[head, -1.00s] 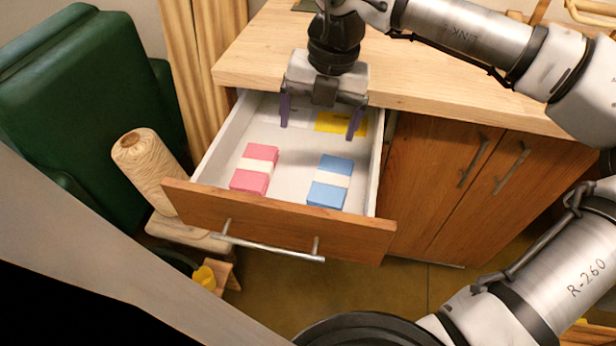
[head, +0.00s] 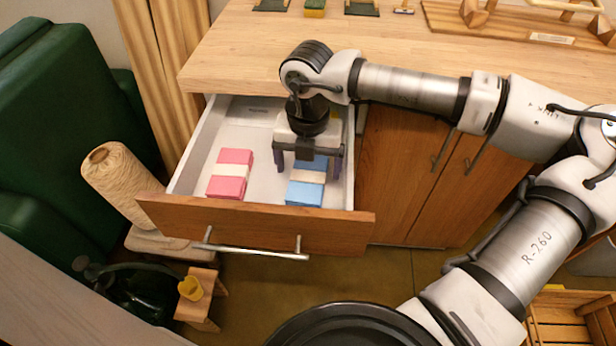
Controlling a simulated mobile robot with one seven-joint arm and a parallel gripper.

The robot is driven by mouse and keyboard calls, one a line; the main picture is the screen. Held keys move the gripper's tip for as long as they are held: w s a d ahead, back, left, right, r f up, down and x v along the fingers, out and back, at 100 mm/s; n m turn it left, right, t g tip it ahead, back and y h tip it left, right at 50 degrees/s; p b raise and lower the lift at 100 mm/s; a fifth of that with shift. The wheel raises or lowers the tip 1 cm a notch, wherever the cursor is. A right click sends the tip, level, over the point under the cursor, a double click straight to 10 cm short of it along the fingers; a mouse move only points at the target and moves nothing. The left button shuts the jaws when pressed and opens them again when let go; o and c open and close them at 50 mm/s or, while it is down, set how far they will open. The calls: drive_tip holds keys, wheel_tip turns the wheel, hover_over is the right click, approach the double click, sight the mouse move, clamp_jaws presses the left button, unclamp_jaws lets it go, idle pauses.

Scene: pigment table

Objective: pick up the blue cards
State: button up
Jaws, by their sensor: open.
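The blue cards (head: 304,194), a stack with a white band around its middle, lie in the right half of the open drawer (head: 255,216). My gripper (head: 308,172) is open, pointing down over the far end of the blue stack, with one finger to each side of it. The gripper body hides part of the stack's far end. I cannot tell whether the fingers touch the stack or the drawer floor.
A pink card stack (head: 230,184) with a white band lies in the drawer's left half. The drawer walls stand close around. The wooden tabletop (head: 240,50) overhangs the drawer's back. A twine cone (head: 120,182) and a green chair (head: 50,110) stand at left.

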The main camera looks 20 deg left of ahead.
drive_tip(key=shift+f, duration=1.15)
drive_tip(key=c, duration=1.2)
drive_tip(key=shift+o, duration=0.2)
drive_tip(key=shift+r, duration=0.1)
